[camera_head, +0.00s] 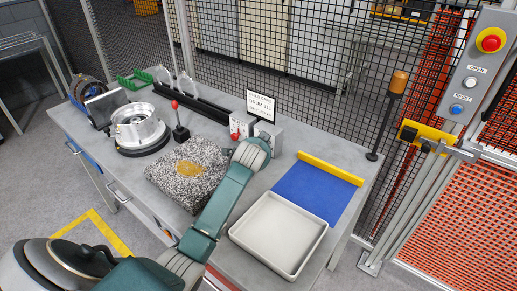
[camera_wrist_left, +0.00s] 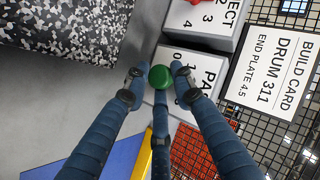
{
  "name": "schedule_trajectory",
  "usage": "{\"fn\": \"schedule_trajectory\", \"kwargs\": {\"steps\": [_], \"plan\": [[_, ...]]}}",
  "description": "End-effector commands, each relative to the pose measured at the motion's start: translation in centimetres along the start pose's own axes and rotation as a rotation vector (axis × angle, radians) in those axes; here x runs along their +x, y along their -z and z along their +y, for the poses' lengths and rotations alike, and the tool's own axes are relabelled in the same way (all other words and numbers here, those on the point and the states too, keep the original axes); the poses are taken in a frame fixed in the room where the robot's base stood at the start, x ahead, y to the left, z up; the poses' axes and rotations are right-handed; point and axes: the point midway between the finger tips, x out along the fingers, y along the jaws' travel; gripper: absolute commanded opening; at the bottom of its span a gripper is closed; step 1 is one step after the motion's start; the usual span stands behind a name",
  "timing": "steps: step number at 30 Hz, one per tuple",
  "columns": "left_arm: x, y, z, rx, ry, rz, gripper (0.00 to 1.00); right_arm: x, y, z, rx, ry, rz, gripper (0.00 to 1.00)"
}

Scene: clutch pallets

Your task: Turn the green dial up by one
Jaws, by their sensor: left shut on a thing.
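The green dial (camera_wrist_left: 160,77) is a round knob on a light grey box (camera_wrist_left: 194,66) lettered "PAS…", with small numerals beside the dial. In the left wrist view my left gripper (camera_wrist_left: 160,80) has its blue-grey fingers shut around the dial, one on each side and one below. The dial's pointer is hidden, so I cannot tell its setting. In the head view my left gripper (camera_head: 252,151) is at the boxes by the build card, and the green dial is hidden behind it. My right gripper is not in view.
A second box with a red dial (camera_head: 236,136) adjoins on the left. The build card (camera_head: 260,106) stands behind, reading "DRUM 311". A speckled block (camera_head: 187,172), a white tray (camera_head: 280,235) and a blue mat (camera_head: 313,193) are around my arm. A mesh fence (camera_head: 300,45) stands behind the table.

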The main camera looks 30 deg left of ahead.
Motion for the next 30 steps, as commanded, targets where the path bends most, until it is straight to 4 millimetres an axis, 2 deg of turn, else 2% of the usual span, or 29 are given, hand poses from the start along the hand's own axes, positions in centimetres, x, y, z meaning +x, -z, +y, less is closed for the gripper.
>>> {"fn": "schedule_trajectory", "kwargs": {"steps": [17, 18, 30], "plan": [[0.11, -0.33, 0.27, 0.025, 0.019, -0.012, 0.00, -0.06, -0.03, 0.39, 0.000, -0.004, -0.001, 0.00], [0.11, -0.33, 0.28, 0.025, 0.019, -0.012, 0.32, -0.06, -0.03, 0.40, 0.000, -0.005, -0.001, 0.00], [-0.54, -0.10, 0.14, 0.023, 0.021, -0.007, 0.32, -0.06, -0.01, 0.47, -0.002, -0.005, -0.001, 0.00]]}}
